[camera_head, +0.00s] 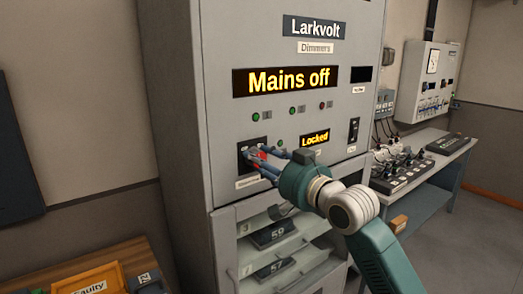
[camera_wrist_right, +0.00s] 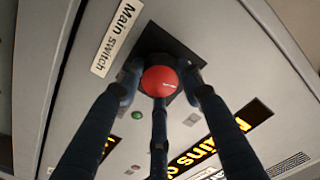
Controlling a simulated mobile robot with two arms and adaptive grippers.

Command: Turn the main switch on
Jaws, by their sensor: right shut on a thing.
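The main switch is a red round knob (camera_wrist_right: 160,81) on a black square plate (camera_wrist_right: 160,42), with a "Main switch" label (camera_wrist_right: 117,35) beside it in the right wrist view. In the head view the red knob (camera_head: 261,156) is partly hidden by my fingers, low on the grey Larkvolt dimmer cabinet (camera_head: 225,120). The cabinet's display (camera_head: 287,80) reads "Mains off". My right gripper (camera_head: 259,157) is shut on the knob, its dark blue fingers around it. My left gripper is not in view.
A small display (camera_head: 314,139) reads "Locked", with a black rocker switch (camera_head: 353,130) to its right. Glass-fronted shelves with numbered modules (camera_head: 271,235) lie below. A side table (camera_head: 440,160) holds a fader desk (camera_head: 403,172). A wooden table (camera_head: 95,262) stands at lower left.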

